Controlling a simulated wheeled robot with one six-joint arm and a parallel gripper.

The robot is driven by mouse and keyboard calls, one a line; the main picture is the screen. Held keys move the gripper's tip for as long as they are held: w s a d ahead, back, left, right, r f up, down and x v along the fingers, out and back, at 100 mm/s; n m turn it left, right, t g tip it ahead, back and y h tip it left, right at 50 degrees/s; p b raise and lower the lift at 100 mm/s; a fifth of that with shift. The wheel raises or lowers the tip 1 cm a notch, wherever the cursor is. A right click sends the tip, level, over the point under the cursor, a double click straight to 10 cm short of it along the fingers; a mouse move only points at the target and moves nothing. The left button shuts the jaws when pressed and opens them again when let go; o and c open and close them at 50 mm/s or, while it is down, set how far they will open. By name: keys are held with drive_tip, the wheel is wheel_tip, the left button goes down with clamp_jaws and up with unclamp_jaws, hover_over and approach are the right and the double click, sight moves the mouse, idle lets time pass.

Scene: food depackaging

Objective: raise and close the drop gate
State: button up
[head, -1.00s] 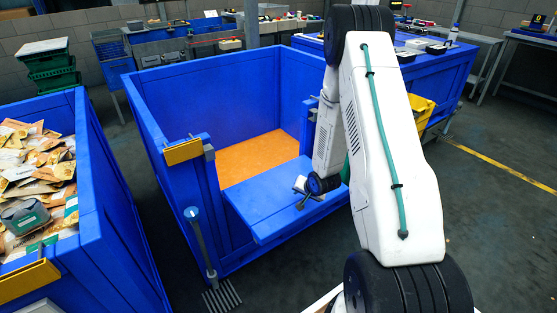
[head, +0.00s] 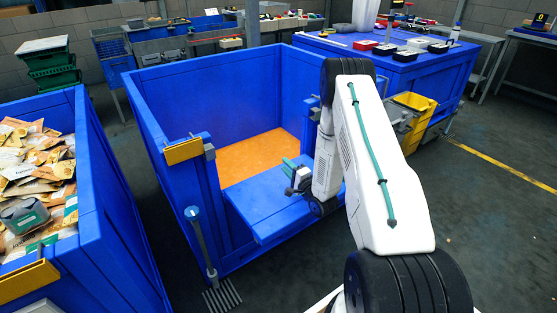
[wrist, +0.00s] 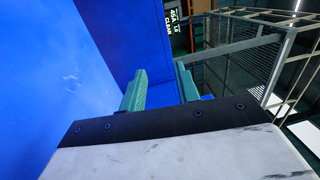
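The blue drop gate (head: 262,212) is folded down at the front of the large blue bin (head: 215,75) and juts outward, leaving the front opening clear. The bin's orange floor (head: 258,155) shows behind it. My gripper (head: 290,166) is above the gate's right part, its teal fingers pointing up and left toward the bin. In the wrist view the two fingers (wrist: 160,87) stand apart with nothing between them. A large blue surface fills the left of that view; I cannot tell which panel it is. Contact between gripper and gate is unclear.
A yellow latch block (head: 183,151) sits on the bin's left front post. A second blue bin (head: 100,215) full of packets is at left. A yellow crate (head: 413,106) stands at right.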

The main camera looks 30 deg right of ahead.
drive_tip(key=w, duration=0.5)
drive_tip(key=shift+w+a+r, duration=0.1)
drive_tip(key=shift+w+r, duration=0.2)
clamp_jaws()
idle(1.0)
unclamp_jaws()
drive_tip(key=s, duration=0.7)
drive_tip(key=shift+s+f, duration=0.4)
drive_tip(key=shift+f, duration=0.05)
